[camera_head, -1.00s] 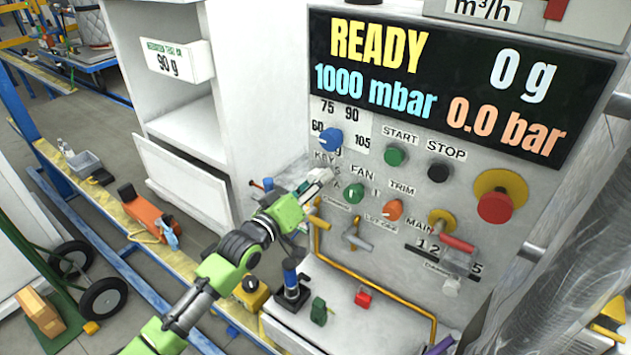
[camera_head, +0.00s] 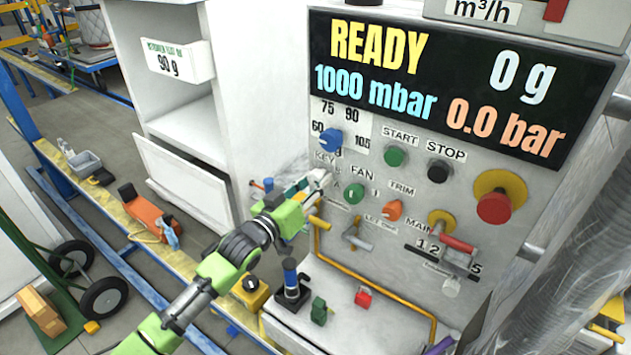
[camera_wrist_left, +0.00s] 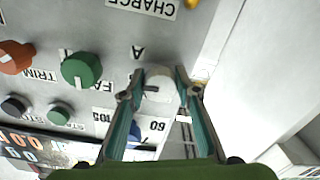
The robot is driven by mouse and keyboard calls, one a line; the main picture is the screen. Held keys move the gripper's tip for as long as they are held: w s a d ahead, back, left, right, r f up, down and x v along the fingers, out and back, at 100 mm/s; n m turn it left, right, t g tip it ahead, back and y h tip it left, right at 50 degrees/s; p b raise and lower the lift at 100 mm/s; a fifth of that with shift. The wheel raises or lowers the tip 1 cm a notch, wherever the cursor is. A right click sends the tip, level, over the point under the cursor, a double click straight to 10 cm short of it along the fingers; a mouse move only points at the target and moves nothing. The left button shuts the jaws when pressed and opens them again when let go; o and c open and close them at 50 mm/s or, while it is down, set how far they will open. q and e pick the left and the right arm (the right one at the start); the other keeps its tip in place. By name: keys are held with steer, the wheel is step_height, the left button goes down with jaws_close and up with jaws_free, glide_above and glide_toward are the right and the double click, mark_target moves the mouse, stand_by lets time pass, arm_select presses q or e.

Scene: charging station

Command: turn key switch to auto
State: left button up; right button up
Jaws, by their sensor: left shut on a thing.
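The key switch is a pale round knob, best seen in the left wrist view (camera_wrist_left: 158,86), at the left edge of the grey control panel (camera_head: 400,262). A letter A is printed beside it. My left gripper (camera_head: 318,180) reaches it from the left, just under the KEY label. In the left wrist view, its two teal fingers (camera_wrist_left: 160,92) stand on either side of the knob and are shut on it. The fingers hide most of the switch in the head view, so its exact angle cannot be told. My right gripper is not in view.
Close to the key switch are the green fan knob (camera_head: 354,194), the orange trim knob (camera_head: 393,210) and the blue dial (camera_head: 331,139). A yellow pipe (camera_head: 370,282) runs below. A white cabinet (camera_head: 262,80) stands to the left. The display reads READY.

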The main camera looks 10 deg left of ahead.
arm_select(q)
steer(key=m, duration=0.3)
steer(key=shift+m, duration=0.3)
steer(key=shift+a+m, duration=0.15)
steer(key=shift+m, duration=1.45)
steer(key=o, duration=1.1)
steer(key=shift+s, duration=0.1)
steer(key=v, duration=1.1)
steer(key=shift+s+a, duration=0.15)
steer(key=shift+s, duration=0.2)
